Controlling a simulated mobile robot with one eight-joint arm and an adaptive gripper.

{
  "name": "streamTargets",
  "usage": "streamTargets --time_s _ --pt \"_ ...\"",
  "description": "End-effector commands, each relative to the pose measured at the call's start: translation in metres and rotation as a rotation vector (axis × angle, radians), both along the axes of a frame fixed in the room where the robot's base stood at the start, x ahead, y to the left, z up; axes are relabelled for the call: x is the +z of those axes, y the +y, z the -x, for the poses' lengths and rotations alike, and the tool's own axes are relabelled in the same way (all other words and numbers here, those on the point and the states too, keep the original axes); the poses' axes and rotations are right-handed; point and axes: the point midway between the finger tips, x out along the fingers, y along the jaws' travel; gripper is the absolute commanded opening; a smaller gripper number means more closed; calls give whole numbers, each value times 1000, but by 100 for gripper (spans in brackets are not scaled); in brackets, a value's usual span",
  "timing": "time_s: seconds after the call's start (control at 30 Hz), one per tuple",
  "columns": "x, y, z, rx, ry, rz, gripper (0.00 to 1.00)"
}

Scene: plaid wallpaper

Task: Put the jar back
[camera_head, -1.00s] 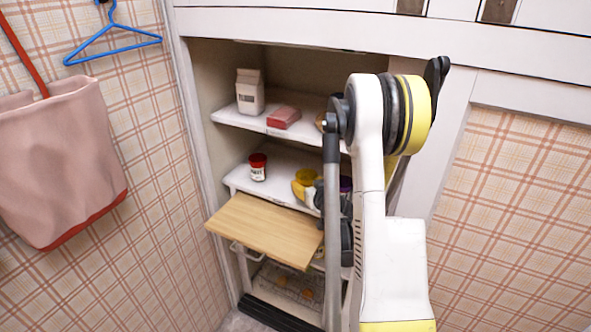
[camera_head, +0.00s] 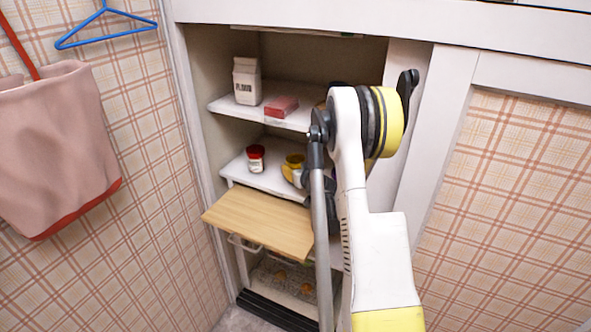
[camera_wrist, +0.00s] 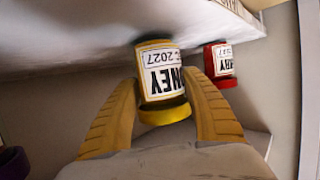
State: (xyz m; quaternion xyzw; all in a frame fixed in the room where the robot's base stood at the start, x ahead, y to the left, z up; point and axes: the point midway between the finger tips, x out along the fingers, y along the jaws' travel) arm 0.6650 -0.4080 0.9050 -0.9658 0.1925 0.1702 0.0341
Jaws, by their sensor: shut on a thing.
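A honey jar (camera_wrist: 160,83) with a yellow lid and a white label appears upside down in the wrist view. My gripper (camera_wrist: 166,90) is shut on it, with one yellow finger on each side. In the head view the jar (camera_head: 292,166) is at the middle shelf (camera_head: 270,180), right of a red-lidded jar (camera_head: 256,158). My arm hides part of the gripper there. The jar's base looks at or very near the shelf surface; I cannot tell whether it touches. The red-lidded jar (camera_wrist: 219,64) stands close beside it in the wrist view.
A purple thing (camera_wrist: 13,163) shows at the wrist view's lower left. The upper shelf holds a carton (camera_head: 247,81) and a pink package (camera_head: 281,106). A wooden board (camera_head: 258,222) juts out below the middle shelf. Cupboard side walls bound the shelves.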

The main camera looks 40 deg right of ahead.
Motion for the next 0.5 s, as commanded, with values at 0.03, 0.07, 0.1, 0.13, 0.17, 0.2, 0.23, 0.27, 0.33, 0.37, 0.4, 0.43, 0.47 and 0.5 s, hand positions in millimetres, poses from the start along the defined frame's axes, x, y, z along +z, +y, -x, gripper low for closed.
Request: streamTargets --time_s 0.03,0.07,0.1,0.13,0.17,0.2,0.23,0.27,0.33,0.37,0.4,0.43,0.47,0.5 --pt "0 0 0 0 -1 0 12" --pt "-1 0 0 0 -1 0 12" --pt "-3 0 0 0 -1 0 12" --pt "-4 0 0 0 -1 0 12" --pt "-3 0 0 0 0 0 62" --pt "-3 0 0 0 0 0 75" --pt "-3 0 0 0 0 0 75" --pt "-3 0 0 0 0 0 75" --pt "-3 0 0 0 0 0 75" --pt "-3 0 0 0 0 0 75" --pt "-3 0 0 0 0 0 75" --pt "-3 0 0 0 0 0 75" --pt "-3 0 0 0 0 0 75" --pt "-2 0 0 0 0 0 75"
